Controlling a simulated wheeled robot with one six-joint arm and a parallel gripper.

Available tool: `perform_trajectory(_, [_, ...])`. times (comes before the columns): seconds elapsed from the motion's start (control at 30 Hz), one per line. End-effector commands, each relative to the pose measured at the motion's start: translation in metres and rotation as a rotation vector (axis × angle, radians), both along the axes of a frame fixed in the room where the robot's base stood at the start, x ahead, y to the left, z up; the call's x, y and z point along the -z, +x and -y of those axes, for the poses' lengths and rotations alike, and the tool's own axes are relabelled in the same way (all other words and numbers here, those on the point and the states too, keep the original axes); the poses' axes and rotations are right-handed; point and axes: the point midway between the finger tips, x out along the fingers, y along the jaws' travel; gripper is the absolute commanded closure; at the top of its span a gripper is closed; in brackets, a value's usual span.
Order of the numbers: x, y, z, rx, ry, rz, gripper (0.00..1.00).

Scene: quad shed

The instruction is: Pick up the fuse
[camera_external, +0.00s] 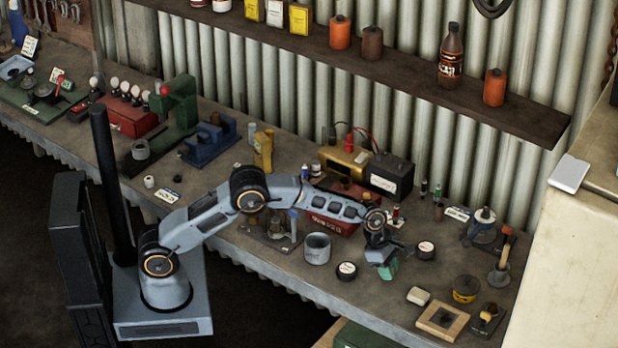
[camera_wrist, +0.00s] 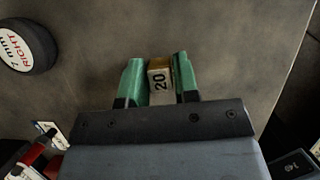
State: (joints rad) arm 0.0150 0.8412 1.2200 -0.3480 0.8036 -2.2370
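The fuse (camera_wrist: 160,80) is a small block with a white label reading "20" and a brass-coloured end. In the wrist view it sits between the two green fingers of my gripper (camera_wrist: 160,75), which are close against its sides. My gripper looks shut on it. In the external view my gripper (camera_external: 387,267) is low over the front part of the bench, right of a round black-and-white tin. The fuse itself is hidden there. I cannot tell whether it still touches the bench.
The bench (camera_external: 400,315) is bare just in front of my gripper. A round tin (camera_external: 347,270) and a grey cup (camera_external: 317,248) stand to the left. Another round tin (camera_external: 425,250) is to the right. A black box (camera_external: 389,174) stands behind.

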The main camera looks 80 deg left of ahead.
Motion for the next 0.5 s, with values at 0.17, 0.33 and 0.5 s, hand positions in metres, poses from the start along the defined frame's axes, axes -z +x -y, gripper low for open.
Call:
perform_trajectory(0.17, [-0.0002, -0.0001, 0.0000, 0.000, 0.000, 0.000, 0.89])
perform_trajectory(0.33, [-0.0003, 0.0000, -0.0001, 0.000, 0.000, 0.000, 1.00])
perform_trajectory(0.5, [-0.0006, 0.0000, -0.0001, 0.000, 0.000, 0.000, 1.00])
